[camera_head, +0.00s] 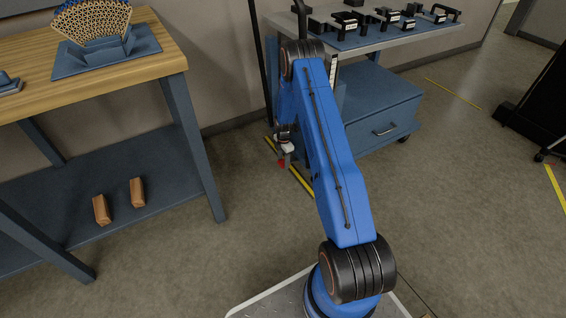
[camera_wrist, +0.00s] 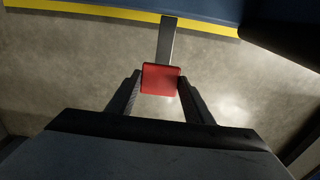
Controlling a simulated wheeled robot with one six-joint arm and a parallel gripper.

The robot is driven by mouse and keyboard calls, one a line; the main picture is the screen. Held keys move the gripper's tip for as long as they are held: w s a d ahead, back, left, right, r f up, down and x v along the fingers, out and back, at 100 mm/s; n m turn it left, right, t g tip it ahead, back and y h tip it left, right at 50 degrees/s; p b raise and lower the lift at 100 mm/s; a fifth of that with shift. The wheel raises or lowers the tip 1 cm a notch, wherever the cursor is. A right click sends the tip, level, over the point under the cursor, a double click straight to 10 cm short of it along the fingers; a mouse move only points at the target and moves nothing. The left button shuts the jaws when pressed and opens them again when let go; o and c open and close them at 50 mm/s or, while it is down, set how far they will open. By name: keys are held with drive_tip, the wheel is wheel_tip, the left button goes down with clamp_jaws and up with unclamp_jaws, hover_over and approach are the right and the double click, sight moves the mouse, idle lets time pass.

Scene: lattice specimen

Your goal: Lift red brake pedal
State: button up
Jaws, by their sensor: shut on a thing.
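The red brake pedal (camera_wrist: 161,79) shows in the wrist view as a red block with a grey metal bar (camera_wrist: 167,42) running away from it toward the top. My gripper (camera_wrist: 160,88) has one dark finger on each side of the red block and is shut on it. In the head view, the red piece (camera_head: 282,163) is a small spot just below my gripper (camera_head: 285,152), left of my blue arm. The floor shows beneath it. Most of the bar cannot be made out in the head view.
A wooden-topped workbench (camera_head: 160,64) stands at left, with a lattice piece (camera_head: 92,22) on a blue tray and two brown blocks on its lower shelf. A blue cart (camera_head: 383,100) with black parts on top stands behind my arm. Yellow floor lines (camera_head: 301,183) run nearby. Open floor lies between bench and cart.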

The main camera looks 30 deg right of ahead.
drive_tip(key=shift+s, duration=0.25)
drive_tip(key=o, duration=1.5)
drive_tip(key=shift+w, duration=0.1)
drive_tip(key=shift+r, duration=0.1)
drive_tip(key=shift+w+r, duration=0.1)
drive_tip(key=shift+r, duration=0.2)
wheel_tip(320, 180, up, 11)
drive_tip(key=shift+d+r, duration=0.1)
